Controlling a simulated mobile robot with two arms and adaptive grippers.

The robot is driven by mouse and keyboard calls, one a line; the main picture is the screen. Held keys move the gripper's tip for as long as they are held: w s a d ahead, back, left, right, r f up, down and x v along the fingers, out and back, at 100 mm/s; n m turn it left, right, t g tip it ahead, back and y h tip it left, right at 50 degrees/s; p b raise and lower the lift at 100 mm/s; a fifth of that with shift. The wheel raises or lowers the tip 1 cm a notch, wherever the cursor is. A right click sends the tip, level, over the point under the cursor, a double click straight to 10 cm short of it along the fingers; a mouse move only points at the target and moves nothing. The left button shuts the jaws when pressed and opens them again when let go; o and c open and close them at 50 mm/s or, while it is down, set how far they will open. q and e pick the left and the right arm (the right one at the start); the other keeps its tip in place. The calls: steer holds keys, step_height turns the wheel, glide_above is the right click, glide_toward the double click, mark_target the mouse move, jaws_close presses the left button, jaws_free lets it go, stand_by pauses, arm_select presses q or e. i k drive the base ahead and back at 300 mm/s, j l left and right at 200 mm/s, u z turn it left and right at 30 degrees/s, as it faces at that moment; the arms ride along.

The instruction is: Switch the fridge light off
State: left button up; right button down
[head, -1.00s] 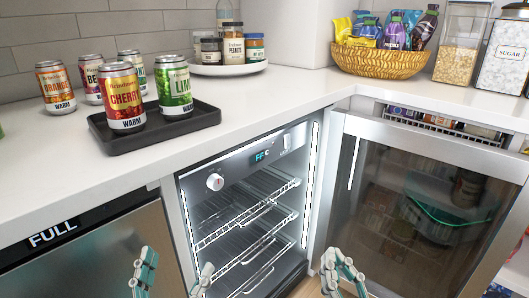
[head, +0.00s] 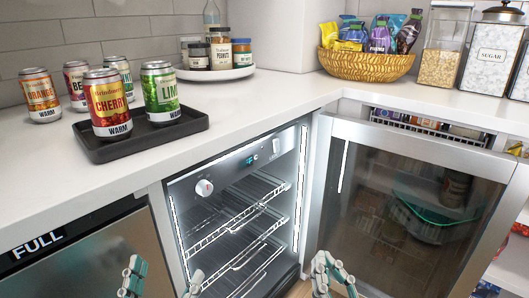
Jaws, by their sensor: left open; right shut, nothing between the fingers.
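The small fridge (head: 184,240) under the counter stands open, and its inside is lit by bright strips along both sides. Its top panel carries a round white knob (head: 204,187), a small blue display (head: 250,160) and a small white rocker-like switch (head: 276,147) at the right. The glass fridge door (head: 400,205) is swung open to the right. My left gripper (head: 163,281) is open and empty at the bottom edge, in front of the fridge's lower left. My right gripper (head: 325,268) is shut and empty, low in front of the door's hinge side. Both are apart from the panel.
A black tray (head: 178,132) with cherry and lime cans sits on the white counter (head: 270,100), with more cans behind. A plate of jars (head: 215,72), a snack basket (head: 365,65) and canisters (head: 495,55) stand farther back. A bin marked FULL (head: 90,260) is left of the fridge.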

mark_target(276, 141)
steer(key=k+l+u, duration=0.1)
steer(key=l, duration=0.25)
steer(key=i+l+u, duration=0.1)
steer(key=i+l, duration=0.3)
steer(key=i+l+u, duration=0.1)
steer(key=i+l, duration=0.3)
steer(key=l, duration=0.15)
